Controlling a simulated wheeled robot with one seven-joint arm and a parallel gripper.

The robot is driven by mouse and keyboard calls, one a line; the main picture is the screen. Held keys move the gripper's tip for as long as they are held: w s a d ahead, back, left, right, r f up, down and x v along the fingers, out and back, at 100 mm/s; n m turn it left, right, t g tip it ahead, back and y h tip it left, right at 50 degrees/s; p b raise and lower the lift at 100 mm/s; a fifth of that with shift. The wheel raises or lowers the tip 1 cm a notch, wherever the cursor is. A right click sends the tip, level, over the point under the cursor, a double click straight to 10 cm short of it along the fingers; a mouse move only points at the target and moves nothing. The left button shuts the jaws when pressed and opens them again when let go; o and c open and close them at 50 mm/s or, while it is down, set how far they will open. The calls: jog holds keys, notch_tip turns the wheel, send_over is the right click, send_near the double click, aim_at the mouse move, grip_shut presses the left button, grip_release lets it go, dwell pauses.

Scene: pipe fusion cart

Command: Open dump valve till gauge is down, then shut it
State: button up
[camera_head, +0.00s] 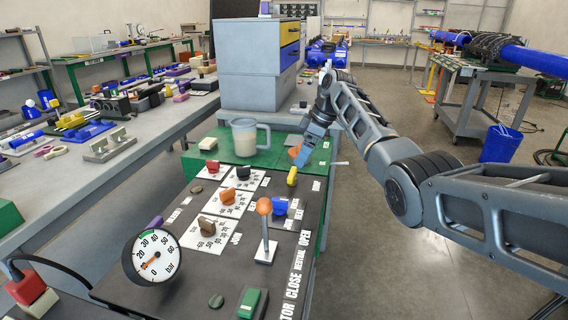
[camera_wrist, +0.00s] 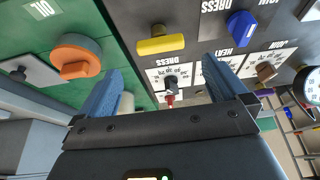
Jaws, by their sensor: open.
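The round gauge (camera_head: 152,257) with a white face marked in bar stands at the front left of the dark panel. Its orange needle points low, near the 10 mark. An orange round knob (camera_head: 295,152) sits on the green deck, left of my fingers in the wrist view (camera_wrist: 75,55). A yellow handle (camera_head: 292,176) is on the dark panel and lies ahead of my fingers in the wrist view (camera_wrist: 163,45). I cannot read which control is the dump valve. My gripper (camera_head: 304,150) is open and empty above these two; the wrist view shows its spread blue fingers (camera_wrist: 162,68).
An orange-topped lever (camera_head: 265,220), a blue knob (camera_head: 280,206) and red, black and brown knobs stand on the panel. The floor to the right is mostly clear.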

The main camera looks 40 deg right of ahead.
aim_at(293, 172)
jog(key=x, duration=0.7)
jog(key=shift+w+f, duration=0.1)
jog(key=shift+f, duration=0.2)
jog(key=c, duration=1)
jog(key=shift+o, duration=0.2)
